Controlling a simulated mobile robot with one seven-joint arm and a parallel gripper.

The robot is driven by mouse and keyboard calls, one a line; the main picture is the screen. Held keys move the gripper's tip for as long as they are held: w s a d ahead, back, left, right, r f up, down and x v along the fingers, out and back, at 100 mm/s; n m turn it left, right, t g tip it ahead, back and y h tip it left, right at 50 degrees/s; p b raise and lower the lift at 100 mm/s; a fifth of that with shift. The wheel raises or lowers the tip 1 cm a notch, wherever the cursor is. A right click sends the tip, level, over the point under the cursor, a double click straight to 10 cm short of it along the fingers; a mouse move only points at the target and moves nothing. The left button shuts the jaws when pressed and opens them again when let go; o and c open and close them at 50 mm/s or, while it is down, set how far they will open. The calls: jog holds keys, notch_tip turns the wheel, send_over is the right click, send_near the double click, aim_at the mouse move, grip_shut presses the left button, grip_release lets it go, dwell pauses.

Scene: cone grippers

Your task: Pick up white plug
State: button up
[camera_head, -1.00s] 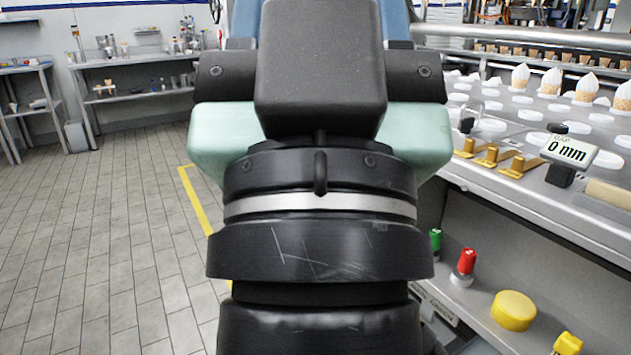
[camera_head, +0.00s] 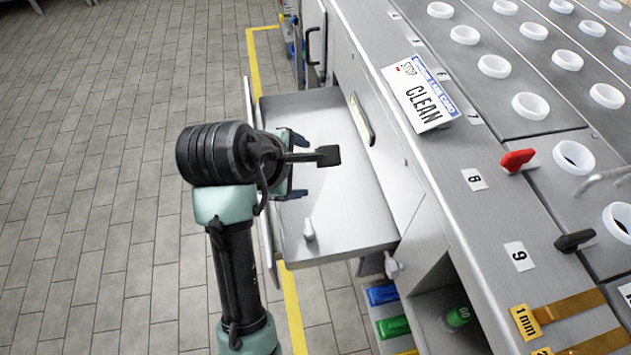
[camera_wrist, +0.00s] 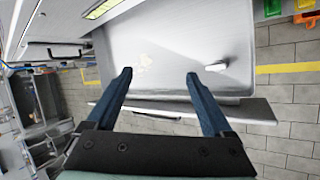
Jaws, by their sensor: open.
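A small white plug (camera_head: 308,230) is on the bare metal floor of an open drawer (camera_head: 350,215), near the drawer's near end. The plug also shows in the wrist view (camera_wrist: 216,65), just beyond the tip of the right-hand finger and apart from it. My gripper (camera_head: 298,165) is over the drawer, farther back than the plug. Its two blue fingers are spread wide with nothing between them, as the wrist view (camera_wrist: 165,74) also shows.
The drawer juts from a metal counter with a "STOP CLEAN" sign (camera_head: 420,92), white rings, a red lever (camera_head: 517,160) and a black lever (camera_head: 574,241). Blue (camera_head: 382,294) and green (camera_head: 393,327) items are on a lower shelf. The tiled floor at left is clear.

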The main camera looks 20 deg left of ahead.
aim_at(309, 227)
jog(key=s+f+n+g+h+p, duration=0.2)
jog(key=s+f+n+g, duration=0.15)
jog(key=s, duration=0.35)
jog(key=shift+n, duration=0.55)
jog(key=b+x, duration=0.4)
jog(key=x, duration=0.3)
jog(key=shift+a+f, duration=0.1)
jog(key=b+x, duration=0.2)
jog(key=x, duration=0.3)
jog(key=shift+w+f, duration=0.25)
jog(key=shift+f, duration=0.05)
grip_shut()
jog(key=shift+r, duration=0.15)
